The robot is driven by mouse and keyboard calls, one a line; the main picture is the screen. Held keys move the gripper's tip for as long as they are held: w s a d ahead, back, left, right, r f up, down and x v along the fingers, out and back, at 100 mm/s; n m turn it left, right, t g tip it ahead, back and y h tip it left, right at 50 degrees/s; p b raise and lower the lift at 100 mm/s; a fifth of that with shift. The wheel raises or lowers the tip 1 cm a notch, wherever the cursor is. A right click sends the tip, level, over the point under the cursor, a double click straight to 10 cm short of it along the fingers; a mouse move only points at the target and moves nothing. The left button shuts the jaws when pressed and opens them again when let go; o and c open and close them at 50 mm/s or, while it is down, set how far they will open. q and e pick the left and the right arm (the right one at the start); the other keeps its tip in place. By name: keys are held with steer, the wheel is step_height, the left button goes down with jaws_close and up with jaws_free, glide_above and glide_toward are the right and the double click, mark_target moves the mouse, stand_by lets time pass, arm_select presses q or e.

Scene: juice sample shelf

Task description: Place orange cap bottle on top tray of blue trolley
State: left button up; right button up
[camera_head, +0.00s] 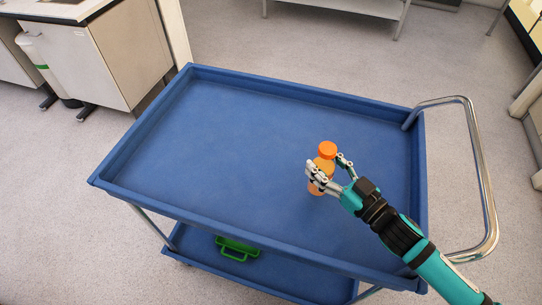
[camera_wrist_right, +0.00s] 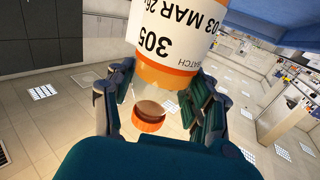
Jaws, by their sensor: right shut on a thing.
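The orange cap bottle (camera_head: 326,163) is upright or slightly tilted over the right-centre part of the blue trolley's top tray (camera_head: 230,125). Its orange cap (camera_head: 327,149) is uppermost. My right gripper (camera_head: 327,169) is shut around the bottle's body and hides part of it. I cannot tell whether the bottle's base touches the tray. In the right wrist view the bottle (camera_wrist_right: 178,45) shows a white label reading "305" and "03 MAR 26", held between the fingers (camera_wrist_right: 158,97). My left gripper is not in view.
The top tray is otherwise bare, with a raised rim all round. A metal handle (camera_head: 484,185) stands at the right end. A white cabinet (camera_head: 105,60) stands behind at left.

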steer(key=shift+p+x, duration=0.4)
steer(key=shift+x, duration=0.7)
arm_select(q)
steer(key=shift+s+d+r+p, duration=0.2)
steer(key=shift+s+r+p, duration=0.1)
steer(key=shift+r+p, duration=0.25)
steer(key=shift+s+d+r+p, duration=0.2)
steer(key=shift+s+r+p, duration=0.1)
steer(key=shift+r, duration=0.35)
arm_select(e)
steer(key=w+a+f, duration=0.5)
steer(key=w+a, duration=0.4)
steer(key=a, duration=0.1)
steer(key=shift+w, duration=0.2)
steer(key=o, duration=1.4)
steer(key=shift+f, duration=0.15)
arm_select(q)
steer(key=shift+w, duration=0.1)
